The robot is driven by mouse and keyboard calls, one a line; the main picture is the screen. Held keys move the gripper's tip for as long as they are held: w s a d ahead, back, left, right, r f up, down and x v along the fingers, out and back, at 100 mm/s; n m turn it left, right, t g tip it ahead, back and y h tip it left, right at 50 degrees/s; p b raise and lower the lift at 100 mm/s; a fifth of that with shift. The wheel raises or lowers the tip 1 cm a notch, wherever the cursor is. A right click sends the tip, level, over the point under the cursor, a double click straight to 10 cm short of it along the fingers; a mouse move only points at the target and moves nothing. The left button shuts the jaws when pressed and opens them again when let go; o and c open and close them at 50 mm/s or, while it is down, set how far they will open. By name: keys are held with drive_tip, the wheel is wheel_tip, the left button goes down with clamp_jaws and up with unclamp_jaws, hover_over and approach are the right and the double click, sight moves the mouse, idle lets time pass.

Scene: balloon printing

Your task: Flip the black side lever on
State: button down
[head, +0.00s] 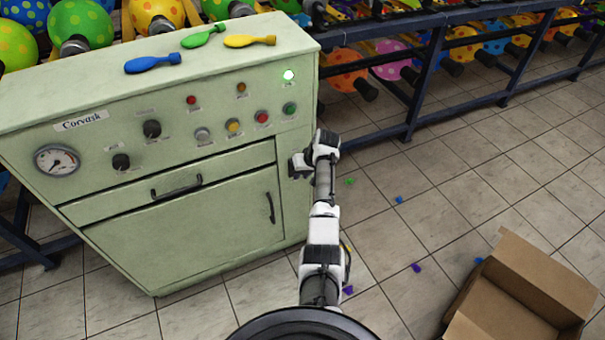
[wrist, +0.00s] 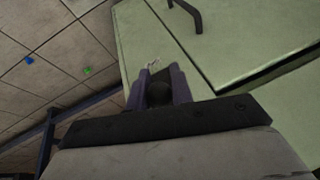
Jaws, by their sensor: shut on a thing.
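The pale green Corvask machine (head: 190,215) stands at the left of the head view, and its right edge is beside my gripper (head: 299,165). In the wrist view, the dark round knob of the black side lever (wrist: 158,94) sits between the two fingers of my gripper (wrist: 160,85), which are shut on it. The lever's light-coloured shaft shows just past the knob, against the machine's green side. In the head view the lever is hidden, so its on or off position cannot be told.
A dark blue rack (head: 418,80) with balloons stands behind. An open cardboard box (head: 525,295) is at lower right. Balloon scraps dot the otherwise clear tiled floor.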

drive_tip(key=c, duration=1.2)
unclamp_jaws()
drive_tip(key=shift+c, duration=0.2)
drive_tip(key=b+v, duration=0.1)
drive_tip(key=v, duration=1.2)
drive_tip(key=shift+r+b, duration=0.35)
drive_tip(key=shift+b, duration=0.05)
drive_tip(key=shift+s+d, duration=0.1)
